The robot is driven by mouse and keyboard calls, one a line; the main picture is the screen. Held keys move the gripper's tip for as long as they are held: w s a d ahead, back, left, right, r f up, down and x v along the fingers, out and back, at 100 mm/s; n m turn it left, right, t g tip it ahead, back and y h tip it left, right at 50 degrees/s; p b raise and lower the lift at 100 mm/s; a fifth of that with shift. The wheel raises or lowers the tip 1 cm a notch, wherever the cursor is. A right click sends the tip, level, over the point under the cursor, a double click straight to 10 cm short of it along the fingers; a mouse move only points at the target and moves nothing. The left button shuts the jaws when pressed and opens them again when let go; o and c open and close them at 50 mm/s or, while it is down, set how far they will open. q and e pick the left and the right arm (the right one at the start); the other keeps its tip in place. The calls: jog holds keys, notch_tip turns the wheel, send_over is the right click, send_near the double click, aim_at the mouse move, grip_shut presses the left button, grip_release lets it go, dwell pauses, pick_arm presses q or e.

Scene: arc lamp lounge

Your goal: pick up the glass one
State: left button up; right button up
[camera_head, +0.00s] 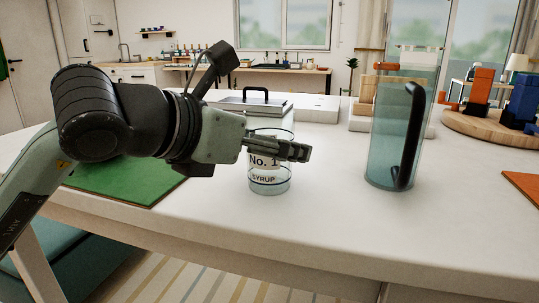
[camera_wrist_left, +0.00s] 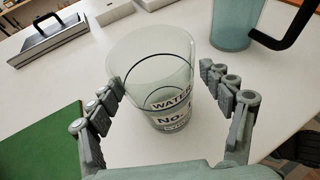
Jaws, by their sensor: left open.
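A clear glass (camera_head: 270,183) with a printed label stands upright on the white table, left of the middle. The label shows "No. 1" and "SYRUP" in the head view. In the left wrist view the glass (camera_wrist_left: 160,68) is seen from above, appears empty, and shows "WATER" and "No. 1". My left gripper (camera_head: 301,150) reaches in from the left at the upper part of the glass and hides some of it. In the wrist view its open fingers (camera_wrist_left: 163,84) are on either side of the glass; I cannot tell whether they touch it. My right gripper is not in view.
A tall teal pitcher (camera_head: 385,155) with a black handle stands to the right of the glass. A green mat (camera_head: 135,188) lies left, under my arm. A grey-lidded box (camera_head: 275,101) with a black handle is behind. A round wooden board (camera_head: 470,125) with blocks is at right.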

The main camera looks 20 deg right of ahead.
pick_arm(q)
jog(key=c, duration=1.4)
jog(key=shift+c, duration=0.3)
jog(key=shift+r, duration=0.15)
